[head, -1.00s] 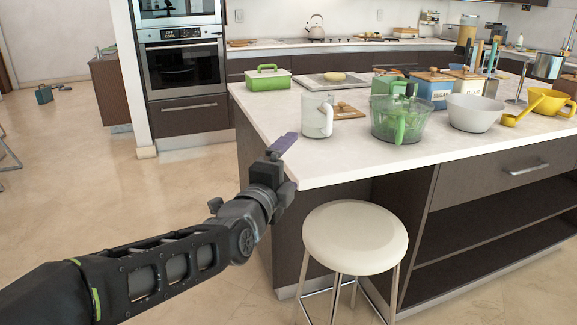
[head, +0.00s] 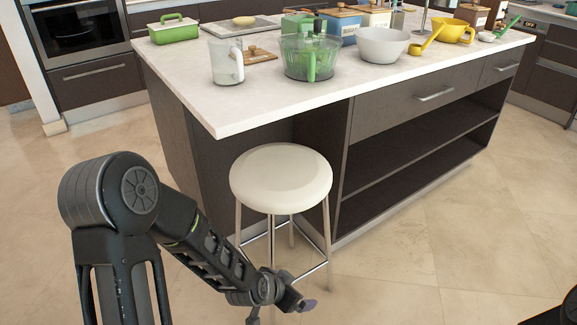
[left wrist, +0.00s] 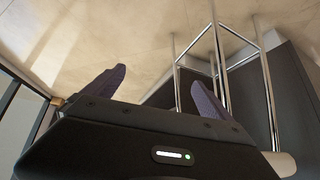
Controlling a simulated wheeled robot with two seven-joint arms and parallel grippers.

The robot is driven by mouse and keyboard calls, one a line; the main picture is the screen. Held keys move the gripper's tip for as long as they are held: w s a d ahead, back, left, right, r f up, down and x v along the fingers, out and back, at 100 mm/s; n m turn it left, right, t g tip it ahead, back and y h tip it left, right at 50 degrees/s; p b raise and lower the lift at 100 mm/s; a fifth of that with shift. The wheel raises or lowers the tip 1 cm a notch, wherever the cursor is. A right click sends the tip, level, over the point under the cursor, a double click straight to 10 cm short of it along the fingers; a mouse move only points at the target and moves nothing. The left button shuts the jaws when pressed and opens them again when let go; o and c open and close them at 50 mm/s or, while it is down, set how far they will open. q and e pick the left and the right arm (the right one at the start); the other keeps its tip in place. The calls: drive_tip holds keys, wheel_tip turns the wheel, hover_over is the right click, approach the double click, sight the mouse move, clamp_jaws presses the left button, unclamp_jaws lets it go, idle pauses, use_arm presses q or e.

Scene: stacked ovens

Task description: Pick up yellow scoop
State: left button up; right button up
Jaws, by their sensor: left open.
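The yellow scoop (head: 424,46) lies on the white island counter, its bowl end beside the grey bowl and its handle slanting up toward the yellow pitcher. My left gripper (head: 306,305) is low in front of the island, below the stool seat and well away from the scoop. In the left wrist view its two purple fingers (left wrist: 150,92) stand apart with nothing between them. The scoop is not in the left wrist view. A dark part at the bottom right corner of the head view may be my right arm; no right gripper shows.
A white stool (head: 281,178) stands before the island counter (head: 215,118). The grey bowl (head: 383,46) and yellow pitcher (head: 455,31) flank the scoop. A green-handled salad spinner (head: 309,58) and clear jug (head: 226,62) stand further left. Floor at right is clear.

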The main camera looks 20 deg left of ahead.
use_arm(q)
drive_tip(key=s+d+f+n+g+h, duration=0.1)
drive_tip(key=s+d+f+n+g, duration=0.1)
drive_tip(key=s+d+f, duration=0.4)
drive_tip(key=s+d+f+n+g, duration=0.1)
drive_tip(key=s+f+n+g, duration=0.1)
drive_tip(key=s+f, duration=0.35)
drive_tip(key=s+d+f+n+g+h, duration=0.1)
drive_tip(key=s+d+f+n+g, duration=0.2)
drive_tip(key=s, duration=0.5)
wheel_tip(320, 180, up, 19)
drive_tip(key=p, duration=1.8)
drive_tip(key=shift+s+d+m+t+p, duration=0.15)
drive_tip(key=shift+d+m+t+p, duration=0.15)
drive_tip(key=shift+d+t+p, duration=0.1)
use_arm(e)
wheel_tip(320, 180, up, 19)
use_arm(q)
drive_tip(key=shift+c, duration=0.2)
use_arm(e)
drive_tip(key=shift+f, duration=0.1)
